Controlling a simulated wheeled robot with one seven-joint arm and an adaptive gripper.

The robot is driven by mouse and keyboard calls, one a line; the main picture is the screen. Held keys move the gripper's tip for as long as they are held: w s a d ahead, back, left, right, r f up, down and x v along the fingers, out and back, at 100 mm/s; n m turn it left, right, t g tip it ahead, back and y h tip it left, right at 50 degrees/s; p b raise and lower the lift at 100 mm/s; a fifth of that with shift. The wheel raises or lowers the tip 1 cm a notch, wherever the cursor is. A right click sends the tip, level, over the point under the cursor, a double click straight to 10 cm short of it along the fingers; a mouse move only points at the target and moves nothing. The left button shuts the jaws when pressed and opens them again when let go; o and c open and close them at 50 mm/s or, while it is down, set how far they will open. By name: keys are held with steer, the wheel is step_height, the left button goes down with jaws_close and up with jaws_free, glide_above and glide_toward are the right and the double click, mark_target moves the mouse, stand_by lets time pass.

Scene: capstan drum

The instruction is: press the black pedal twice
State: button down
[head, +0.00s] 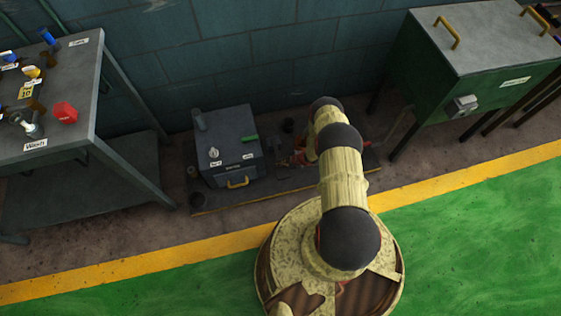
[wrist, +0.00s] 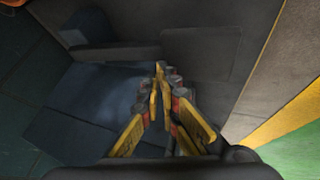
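I cannot pick out the black pedal for certain in either view. In the head view a grey box (head: 228,150) with a yellow handle stands on a low board (head: 275,187) against the wall. My gripper (head: 296,158) is low over this board, to the right of the box, and partly hidden by my arm. In the wrist view its yellow fingers (wrist: 159,75) come together at the tips, with nothing seen between them. A dark flat panel (wrist: 202,52) lies beyond the tips; I cannot tell whether they touch anything.
A grey workbench (head: 70,85) with small items and a red object (head: 64,112) is at the left. A green cabinet (head: 480,75) on legs is at the right. A yellow floor stripe (head: 130,266) crosses in front, with clear green floor (head: 470,240) this side of it.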

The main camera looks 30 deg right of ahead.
steer(key=shift+s+a+f, duration=0.25)
steer(key=shift+s+f, duration=0.35)
steer(key=shift+f, duration=0.05)
stand_by(0.6)
steer(key=shift+r, duration=0.15)
steer(key=shift+w+d+r+p, duration=0.1)
steer(key=shift+w+r+p, duration=0.25)
steer(key=shift+r, duration=0.55)
steer(key=shift+w+d+r+p, duration=0.1)
steer(key=shift+r+p, duration=0.3)
steer(key=shift+r, duration=0.55)
steer(key=shift+w+r+p, duration=0.25)
steer(key=shift+r+p, duration=0.15)
steer(key=shift+r, duration=0.5)
steer(key=shift+w+d+r, duration=0.1)
steer(key=shift+w+r, duration=0.15)
steer(key=shift+r, duration=0.2)
steer(key=shift+w, duration=0.1)
steer(key=shift+d+f+b, duration=0.1)
steer(key=shift+f+b, duration=0.3)
steer(key=shift+b, duration=0.45)
